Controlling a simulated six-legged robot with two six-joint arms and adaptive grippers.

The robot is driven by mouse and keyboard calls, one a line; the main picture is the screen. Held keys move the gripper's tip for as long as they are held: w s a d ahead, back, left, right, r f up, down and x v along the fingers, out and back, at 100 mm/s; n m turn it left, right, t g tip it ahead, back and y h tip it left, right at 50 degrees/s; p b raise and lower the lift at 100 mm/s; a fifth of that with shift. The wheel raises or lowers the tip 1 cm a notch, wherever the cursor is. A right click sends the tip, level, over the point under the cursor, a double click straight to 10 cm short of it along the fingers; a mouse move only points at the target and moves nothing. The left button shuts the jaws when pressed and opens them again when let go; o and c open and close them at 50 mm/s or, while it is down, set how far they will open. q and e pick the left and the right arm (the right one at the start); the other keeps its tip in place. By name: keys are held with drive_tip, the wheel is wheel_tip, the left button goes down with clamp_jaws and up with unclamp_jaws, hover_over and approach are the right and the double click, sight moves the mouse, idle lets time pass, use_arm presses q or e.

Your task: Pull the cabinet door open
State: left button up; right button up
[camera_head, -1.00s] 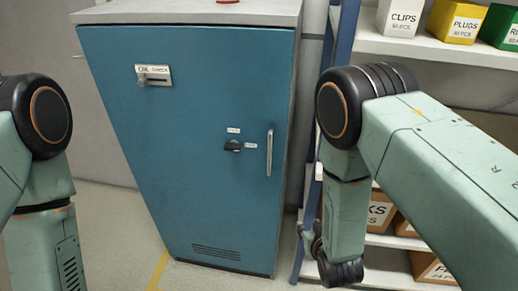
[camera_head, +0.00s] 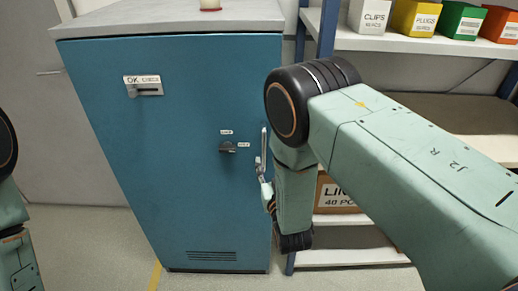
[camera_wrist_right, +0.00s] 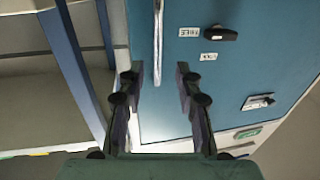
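The blue cabinet door (camera_head: 180,195) is shut. Its upright metal handle (camera_head: 264,145) is near the door's right edge and also shows in the right wrist view (camera_wrist_right: 158,50). My right gripper (camera_head: 260,168) is at the handle's lower part, partly hidden by my arm. In the right wrist view the gripper (camera_wrist_right: 157,73) is open, with the handle's end lying between the lines of its fingers; contact cannot be told. A black knob (camera_head: 228,148) is left of the handle, lying sideways toward a label that seems to read FREE (camera_wrist_right: 189,32). My left gripper is out of view.
A shelf unit (camera_head: 420,45) with small bins, including a yellow one (camera_head: 415,18), stands right of the cabinet. A box (camera_head: 335,192) is on a lower shelf. A card slot plate (camera_head: 144,86) is at the door's upper left. The floor before the cabinet shows clear.

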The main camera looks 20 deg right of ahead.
sight(264, 149)
drive_tip(key=w, duration=0.4)
drive_tip(key=w+d, duration=0.1)
drive_tip(key=w, duration=0.1)
drive_tip(key=shift+w+d, duration=0.1)
drive_tip(key=shift+w, duration=0.8)
clamp_jaws()
